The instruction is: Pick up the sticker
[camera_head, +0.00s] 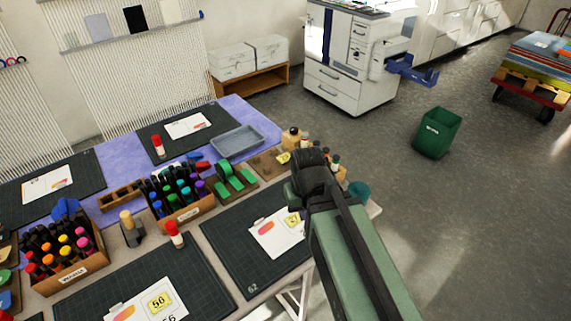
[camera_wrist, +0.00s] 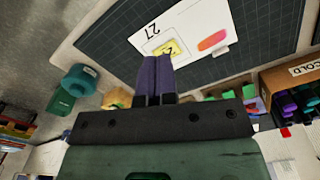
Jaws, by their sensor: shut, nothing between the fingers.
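In the wrist view my gripper (camera_wrist: 155,58) is shut, its two purple fingers together and empty. Past the fingertips is a white card (camera_wrist: 225,20) marked 27, with a yellow square sticker (camera_wrist: 170,46) and an orange-red oblong (camera_wrist: 212,40). The fingers partly cover the yellow sticker; I cannot tell whether they touch it. In the head view the card (camera_head: 268,240) lies on a dark cutting mat (camera_head: 230,250), its yellow sticker (camera_head: 292,219) beside my arm. My fingers are hidden there.
Marker boxes (camera_head: 195,212) (camera_head: 70,278), a green tape dispenser (camera_head: 235,178), a grey tray (camera_head: 237,141), small bottles (camera_head: 291,138) and a teal roll (camera_head: 359,189) crowd the table. A green bin (camera_head: 437,133) stands on open floor to the right.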

